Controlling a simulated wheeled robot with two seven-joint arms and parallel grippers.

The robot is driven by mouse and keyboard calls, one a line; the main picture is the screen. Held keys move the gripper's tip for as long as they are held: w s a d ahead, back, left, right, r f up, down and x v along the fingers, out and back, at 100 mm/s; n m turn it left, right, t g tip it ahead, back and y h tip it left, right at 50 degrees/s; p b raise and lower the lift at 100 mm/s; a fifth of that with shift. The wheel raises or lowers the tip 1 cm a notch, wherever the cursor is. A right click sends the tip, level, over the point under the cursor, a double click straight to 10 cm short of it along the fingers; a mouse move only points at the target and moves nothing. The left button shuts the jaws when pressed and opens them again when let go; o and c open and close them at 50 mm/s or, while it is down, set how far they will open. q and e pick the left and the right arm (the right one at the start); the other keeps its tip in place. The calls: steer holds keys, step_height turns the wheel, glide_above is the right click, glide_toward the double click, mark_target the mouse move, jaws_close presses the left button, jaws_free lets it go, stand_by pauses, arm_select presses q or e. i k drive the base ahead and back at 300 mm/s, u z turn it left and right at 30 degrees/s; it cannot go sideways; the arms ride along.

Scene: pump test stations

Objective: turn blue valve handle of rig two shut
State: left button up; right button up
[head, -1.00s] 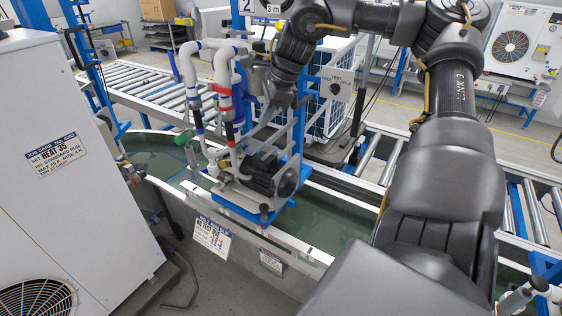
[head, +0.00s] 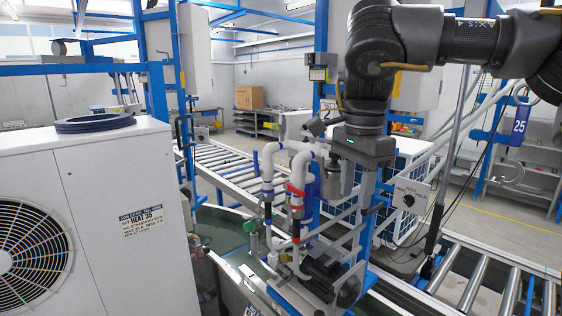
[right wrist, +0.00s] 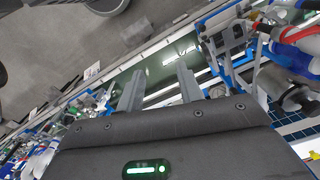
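The pump rig (head: 299,160) stands over the water trough, with white pipes, red bands and a grey pump at its base. A small blue part (head: 267,194) on the left pipe may be the blue valve handle. Its lever and angle are too small to tell. My right gripper (head: 358,198) points down close to the right of the pipes, apart from the blue part. In the right wrist view, its two fingers (right wrist: 160,74) are spread with nothing between them, above the trough. My left gripper is out of view.
A white heat unit (head: 95,195) with a fan stands at the left, with a dark hose coil on top. Roller conveyors (head: 225,165) run behind and to the right (head: 490,290). A round-knob test box (head: 408,198) and blue-white frames stand close right of the rig.

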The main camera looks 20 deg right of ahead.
mark_target(258, 171)
steer(key=u, duration=0.05)
steer(key=i, duration=1.5)
steer(key=u, duration=2.95)
steer(key=k, duration=0.55)
steer(key=z, duration=2.45)
